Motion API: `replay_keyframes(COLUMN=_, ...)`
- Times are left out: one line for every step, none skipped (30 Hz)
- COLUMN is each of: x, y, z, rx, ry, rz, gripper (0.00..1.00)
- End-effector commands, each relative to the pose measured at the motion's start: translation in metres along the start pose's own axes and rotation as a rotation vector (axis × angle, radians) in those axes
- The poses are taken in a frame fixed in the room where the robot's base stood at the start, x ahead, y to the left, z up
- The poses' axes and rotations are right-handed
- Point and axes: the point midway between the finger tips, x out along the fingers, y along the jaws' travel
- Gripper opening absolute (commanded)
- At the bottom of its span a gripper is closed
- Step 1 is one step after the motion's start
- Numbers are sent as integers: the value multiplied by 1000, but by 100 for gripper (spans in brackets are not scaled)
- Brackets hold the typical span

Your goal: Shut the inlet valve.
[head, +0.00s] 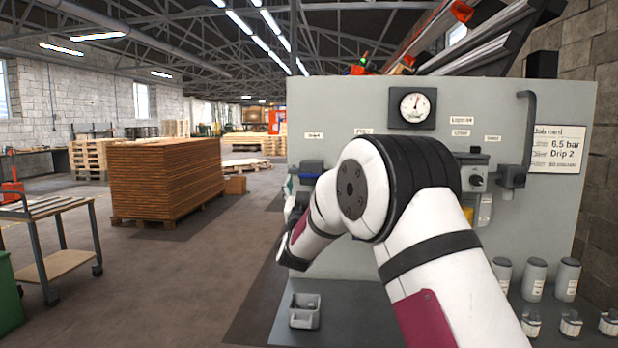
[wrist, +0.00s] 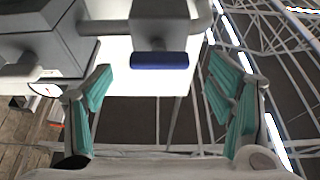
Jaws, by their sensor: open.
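The inlet valve (head: 312,167) is a grey block at the left of the grey panel, under a small label I cannot read surely. In the wrist view a grey valve body (wrist: 160,30) carries a dark blue handle (wrist: 160,60), lying crosswise in the picture. My gripper (wrist: 168,85) is open, with one teal-padded finger on each side below the handle. The handle lies ahead of the gap between the fingers, and neither finger appears to touch it. In the head view my arm hides most of my gripper and part of the panel.
The panel (head: 350,110) carries a gauge (head: 414,105), a regulator (head: 476,178) and a right-hand valve (head: 512,177) with a pipe. A job card (head: 556,149) hangs at right. A small grey bin (head: 304,311) and several canisters (head: 534,279) stand below.

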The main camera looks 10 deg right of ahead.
Motion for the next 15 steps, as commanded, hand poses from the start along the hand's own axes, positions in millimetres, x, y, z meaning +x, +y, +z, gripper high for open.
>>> replay_keyframes(x=9, y=0, z=1, rx=1, ry=1, rz=1, gripper=75)
replay_keyframes(x=14, y=0, z=0, rx=1, ry=1, rz=1, gripper=75)
replay_keyframes(x=20, y=0, z=0, rx=0, ry=0, rz=0, gripper=75)
replay_keyframes(x=24, y=0, z=0, rx=0, ry=1, rz=0, gripper=75)
replay_keyframes(x=28, y=0, z=1, rx=0, ry=0, rz=0, gripper=75)
replay_keyframes(x=32, y=0, z=1, rx=0, ry=0, rz=0, gripper=75)
replay_keyframes(x=35, y=0, z=1, rx=0, ry=0, rz=0, gripper=75)
replay_keyframes(x=38, y=0, z=0, rx=0, ry=1, rz=0, gripper=75)
replay_keyframes(x=40, y=0, z=0, rx=0, ry=0, rz=-1, gripper=75)
replay_keyframes(x=42, y=0, z=0, rx=0, ry=-1, rz=-1, gripper=75)
replay_keyframes(x=44, y=0, z=0, rx=0, ry=-1, rz=-1, gripper=75)
replay_keyframes(x=45, y=-1, z=0, rx=0, ry=-1, rz=-1, gripper=75)
replay_keyframes(x=46, y=0, z=0, rx=0, ry=-1, rz=-1, gripper=75)
replay_keyframes(x=46, y=-1, z=0, rx=0, ry=-1, rz=-2, gripper=75)
replay_keyframes(x=47, y=-1, z=0, rx=0, ry=-1, rz=-2, gripper=75)
